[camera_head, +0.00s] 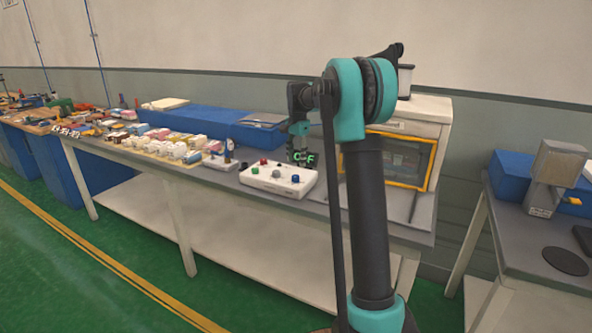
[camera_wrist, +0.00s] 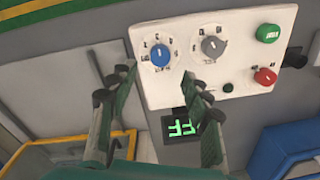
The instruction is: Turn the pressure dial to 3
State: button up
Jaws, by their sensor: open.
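A white control box (camera_head: 283,190) sits on the grey workbench, and its panel (camera_wrist: 190,93) fills much of the wrist view. It bears a blue dial (camera_wrist: 159,56) and a grey dial (camera_wrist: 213,47), each ringed by small marks. I cannot read which one is the pressure dial or where its pointer stands. A green button (camera_wrist: 268,33) and a red button (camera_wrist: 265,76) are at the right. A display (camera_wrist: 180,124) shows green characters, seemingly OFF. My gripper (camera_wrist: 157,79) is open and empty, its fingertips near the panel edge by the blue dial. It hangs behind the box in the head view (camera_head: 299,150).
A cabinet with a yellow-framed window (camera_head: 399,160) stands right of the box. Several small parts (camera_head: 180,148) and a blue case (camera_head: 215,124) lie to the left. Another table (camera_head: 535,238) with a grey device (camera_head: 556,170) is at far right.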

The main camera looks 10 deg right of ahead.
notch_tip(320, 180, up, 5)
jog(key=shift+d+r, duration=0.1)
jog(key=shift+s, duration=0.15)
jog(key=s+d+f+n+t, duration=0.1)
jog(key=s+f+n, duration=0.2)
jog(key=s+f, duration=0.4)
jog(key=s+d+f+n+t, duration=0.1)
jog(key=s+f+n, duration=0.3)
jog(key=s, duration=1.6)
jog(key=s+d+f+n+t, duration=0.1)
jog(key=s+f+n, duration=0.3)
jog(key=s+f, duration=0.8)
jog(key=shift+s+d+t, duration=0.3)
jog(key=shift+s+t, duration=0.1)
jog(key=shift+s, duration=0.45)
